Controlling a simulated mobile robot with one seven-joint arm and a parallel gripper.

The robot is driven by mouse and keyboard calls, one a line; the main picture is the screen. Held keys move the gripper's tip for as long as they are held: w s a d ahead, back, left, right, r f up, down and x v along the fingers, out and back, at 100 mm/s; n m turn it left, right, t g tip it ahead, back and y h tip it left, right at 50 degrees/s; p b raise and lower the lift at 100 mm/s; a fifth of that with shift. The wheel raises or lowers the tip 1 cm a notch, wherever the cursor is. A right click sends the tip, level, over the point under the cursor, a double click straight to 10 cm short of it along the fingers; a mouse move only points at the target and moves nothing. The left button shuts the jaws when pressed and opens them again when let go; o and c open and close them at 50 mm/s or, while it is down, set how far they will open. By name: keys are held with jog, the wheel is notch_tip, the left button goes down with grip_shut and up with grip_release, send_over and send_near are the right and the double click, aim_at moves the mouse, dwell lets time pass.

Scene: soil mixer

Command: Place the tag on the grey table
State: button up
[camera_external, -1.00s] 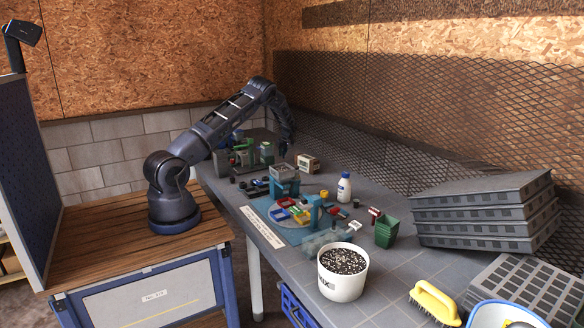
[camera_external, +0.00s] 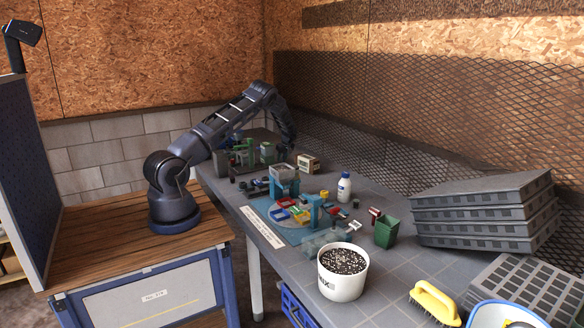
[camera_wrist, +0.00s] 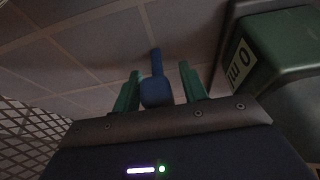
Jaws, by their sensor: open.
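A blue paddle-shaped piece (camera_wrist: 156,88), with a rounded near end and a narrow stem, shows between the fingers in the wrist view. It may be the tag, but I cannot tell for sure. My gripper (camera_wrist: 160,92) is open, with one green finger on each side of the blue piece and small gaps visible. The grey table (camera_wrist: 105,55) shows as tiles beyond the fingertips; I cannot tell whether the piece rests on it. In the external view my gripper hangs over the table's far end, its fingers too dark to make out. The grey table (camera_external: 395,275) runs toward the camera.
A green box with a white label (camera_wrist: 240,62) stands close on the right in the wrist view. Externally, a small labelled box (camera_external: 308,164), a blue fixture (camera_external: 284,182), a white bottle (camera_external: 344,187), a soil bucket (camera_external: 342,275) and stacked trays (camera_external: 485,215) occupy the table.

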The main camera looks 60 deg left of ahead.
jog(key=s+d+r+m+t+h, duration=0.1)
jog(key=s+d+r, duration=0.1)
jog(key=d+r, duration=0.6)
jog(key=s+d+r+m, duration=0.1)
jog(key=s+d+r, duration=0.25)
jog(key=r, duration=0.85)
jog(key=s+d+r+m+t+h, duration=0.1)
jog(key=s+d+r, duration=0.1)
jog(key=d+r, duration=0.65)
jog(key=s+d+r+m+h, duration=0.1)
jog(key=s+d+r+m, duration=0.4)
jog(key=s+d+r, duration=0.75)
jog(key=s+d+r+m+t+h, duration=0.1)
jog(key=s+d+r+m, duration=0.15)
jog(key=s+d, duration=0.45)
jog(key=s+d+r+m+t, duration=0.1)
jog(key=s+d+r+m, duration=0.3)
jog(key=s, duration=0.6)
jog(key=s+d+f+m, duration=0.1)
jog(key=s+d, duration=0.3)
jog(key=s, duration=0.4)
jog(key=s+d+f+m, duration=0.2)
jog(key=s+d+f, duration=0.1)
jog(key=s, duration=0.6)
jog(key=shift+d+f+t+h, duration=0.2)
jog(key=shift+d+t+h, duration=0.1)
jog(key=shift+d, duration=0.3)
